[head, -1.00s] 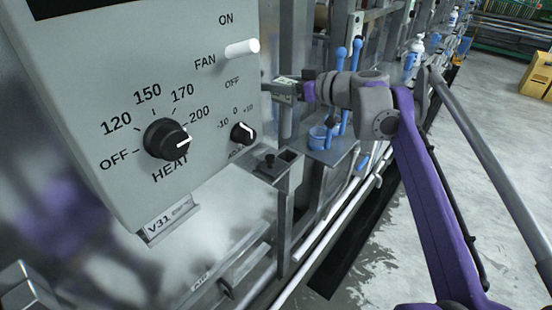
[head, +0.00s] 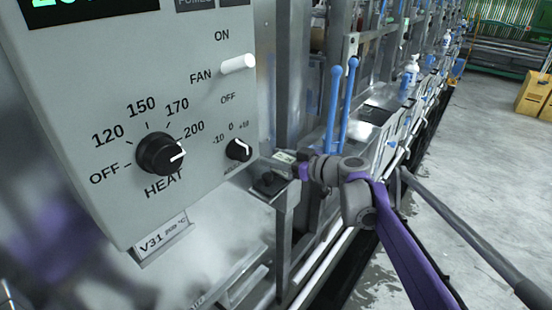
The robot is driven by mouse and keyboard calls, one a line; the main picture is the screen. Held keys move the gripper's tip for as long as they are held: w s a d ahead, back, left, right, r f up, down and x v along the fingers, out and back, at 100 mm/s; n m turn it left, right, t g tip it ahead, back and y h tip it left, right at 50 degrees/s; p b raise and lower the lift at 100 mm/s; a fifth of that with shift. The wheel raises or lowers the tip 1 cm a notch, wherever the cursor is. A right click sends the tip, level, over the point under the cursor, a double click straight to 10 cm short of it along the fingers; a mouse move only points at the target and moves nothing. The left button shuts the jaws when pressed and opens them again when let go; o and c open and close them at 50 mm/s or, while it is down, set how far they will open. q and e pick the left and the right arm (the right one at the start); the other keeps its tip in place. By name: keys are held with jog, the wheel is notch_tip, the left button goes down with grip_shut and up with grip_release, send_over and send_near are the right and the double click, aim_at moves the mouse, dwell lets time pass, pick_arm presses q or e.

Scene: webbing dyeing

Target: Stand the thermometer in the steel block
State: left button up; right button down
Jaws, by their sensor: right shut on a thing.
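My right gripper (head: 282,170) is at the small steel ledge (head: 285,190) beside the grey control box's lower right edge. It is shut on the thermometer, little of which can be made out behind the jaws. A small dark, knob-like piece (head: 268,184) shows at the ledge just below the gripper; I cannot tell whether the gripper touches it. I cannot clearly pick out the steel block; the ledge is the nearest steel part.
The grey control box (head: 200,110) with its heat knob (head: 160,153) fills the left, close to the gripper. Two blue-handled levers (head: 340,105) stand behind my right arm. Steel uprights and pipes run along the machine. The concrete floor (head: 460,160) at right is clear.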

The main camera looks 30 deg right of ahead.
jog(key=shift+c, duration=1)
grip_release()
jog(key=v, duration=1.2)
jog(key=s+a+f+m+g, duration=0.1)
jog(key=s+a+f+g, duration=0.2)
jog(key=a+f, duration=0.35)
jog(key=s+a+f+m+g, duration=0.1)
jog(key=s+a+f+g, duration=0.15)
jog(key=a+f, duration=0.45)
jog(key=s+a+f+m+g+h, duration=0.1)
jog(key=s+a+f+g+h, duration=0.1)
jog(key=s+f, duration=0.4)
jog(key=s+a+f+m+g+h, duration=0.1)
jog(key=s+a+f+g+h, duration=0.1)
jog(key=s+a+f+h, duration=0.2)
jog(key=s+f, duration=0.2)
jog(key=s, duration=0.1)
jog(key=shift+s+f+m, duration=0.2)
jog(key=shift+s+m, duration=0.05)
jog(key=shift+m, duration=0.05)
